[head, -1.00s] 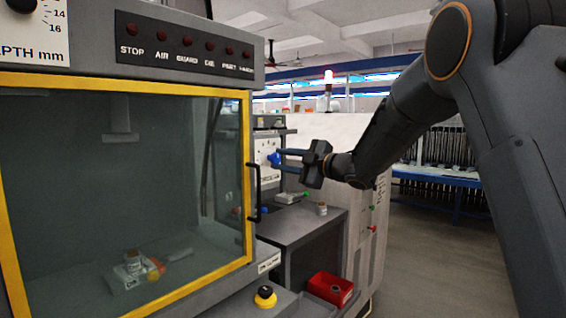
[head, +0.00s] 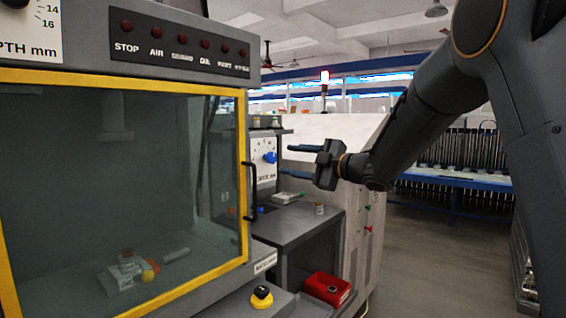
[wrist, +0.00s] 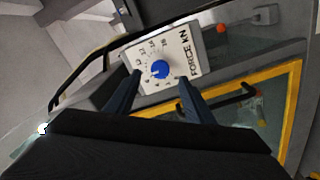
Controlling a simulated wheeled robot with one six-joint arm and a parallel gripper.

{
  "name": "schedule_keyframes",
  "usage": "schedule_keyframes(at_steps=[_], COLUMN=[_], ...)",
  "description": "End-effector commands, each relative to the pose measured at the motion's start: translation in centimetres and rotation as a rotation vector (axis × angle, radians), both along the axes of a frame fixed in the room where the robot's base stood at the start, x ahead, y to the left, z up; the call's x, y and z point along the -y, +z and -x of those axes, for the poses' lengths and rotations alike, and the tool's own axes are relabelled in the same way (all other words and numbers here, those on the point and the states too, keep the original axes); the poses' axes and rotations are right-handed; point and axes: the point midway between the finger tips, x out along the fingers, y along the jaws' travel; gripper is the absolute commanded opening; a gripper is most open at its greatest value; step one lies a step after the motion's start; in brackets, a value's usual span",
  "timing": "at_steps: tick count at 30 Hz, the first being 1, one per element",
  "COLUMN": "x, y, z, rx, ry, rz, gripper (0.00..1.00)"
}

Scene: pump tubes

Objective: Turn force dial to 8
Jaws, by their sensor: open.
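The force dial is a blue knob (head: 270,157) on a white panel (head: 262,145) at the side of the machine. In the wrist view the blue knob (wrist: 159,69) sits on the white plate (wrist: 185,52), which reads FORCE kN and has a ring of numbers. The knob's exact setting is too small to read. My gripper (head: 288,161) is open, its two dark blue fingers apart and empty. In the head view it is to the right of the knob, with a gap between. In the wrist view the fingers (wrist: 155,90) point towards the knob, one on either side of it.
The yellow-framed guard door (head: 246,180) with a black handle (head: 251,190) stands left of the panel. A grey bench (head: 300,228) lies below, with small parts on it. A red bin (head: 327,289) and a yellow-and-black button (head: 262,296) are lower down.

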Motion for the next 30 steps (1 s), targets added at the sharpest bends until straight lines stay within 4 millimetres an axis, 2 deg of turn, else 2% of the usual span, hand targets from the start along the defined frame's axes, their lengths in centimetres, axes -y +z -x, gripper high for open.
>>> schedule_keyframes(at_steps=[3, 6, 20, 23, 26, 29, 30], x=[1.3, 1.8, 2.5, 4.3, 7.6, 11.6, 13.1], y=[0.0, 0.0, -0.4, -1.7, -4.7, -9.1, -11.1], z=[0.9, 1.4, 1.3, 0.6, 0.5, 2.0, 3.2], rx=[0.000, 0.001, -0.026, -0.104, -0.246, -0.434, -0.515], ry=[-0.002, 0.000, -0.041, -0.161, -0.353, -0.571, -0.654], rz=[0.001, 0.001, -0.006, -0.025, -0.053, -0.085, -0.096], gripper=[0.48, 0.48, 0.48, 0.48, 0.48, 0.48, 0.48])
